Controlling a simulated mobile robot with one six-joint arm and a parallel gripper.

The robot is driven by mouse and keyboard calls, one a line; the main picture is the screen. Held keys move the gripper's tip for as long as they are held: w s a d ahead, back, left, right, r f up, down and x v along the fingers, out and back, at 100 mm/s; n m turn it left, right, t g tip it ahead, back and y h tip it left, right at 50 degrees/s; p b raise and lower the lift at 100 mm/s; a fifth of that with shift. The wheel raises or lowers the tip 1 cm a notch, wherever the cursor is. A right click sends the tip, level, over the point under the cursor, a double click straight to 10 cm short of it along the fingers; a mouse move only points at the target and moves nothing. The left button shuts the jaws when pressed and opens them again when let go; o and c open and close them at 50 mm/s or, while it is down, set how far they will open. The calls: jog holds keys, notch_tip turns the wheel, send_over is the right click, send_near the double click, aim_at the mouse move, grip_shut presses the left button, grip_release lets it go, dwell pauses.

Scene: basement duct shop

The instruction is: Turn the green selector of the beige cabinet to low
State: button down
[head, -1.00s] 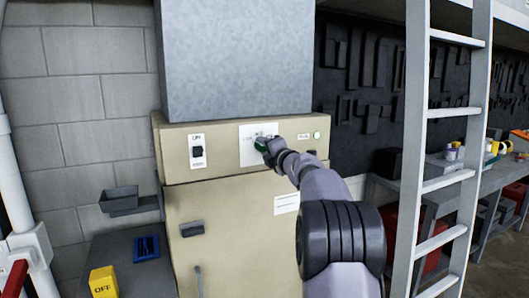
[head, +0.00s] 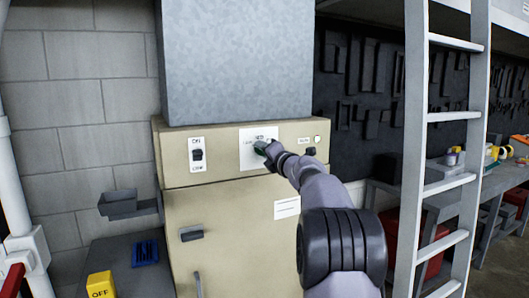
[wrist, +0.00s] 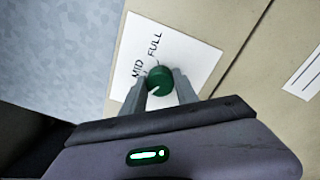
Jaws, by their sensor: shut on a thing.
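The beige cabinet (head: 225,215) stands in the middle of the head view, with a white label plate (head: 246,155) on its upper panel. The green selector (head: 260,147) is a round knob on that plate, partly covered by my gripper in the head view. In the wrist view the green selector (wrist: 160,80) sits between the two fingers of my gripper (wrist: 160,88), which is shut on it. MID and FULL are readable on the plate above the knob. A pale mark shows on the knob's lower left side, toward the left finger; its exact setting is hard to tell.
A grey ladder (head: 447,117) stands close on the right. A yellow OFF block (head: 101,285) is at lower left.

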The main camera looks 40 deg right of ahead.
jog(key=c, duration=0.9)
grip_release()
jog(key=v, duration=1.7)
jog(key=shift+s+a+b, duration=0.1)
jog(key=shift+s+b, duration=0.1)
jog(key=shift+b, duration=0.15)
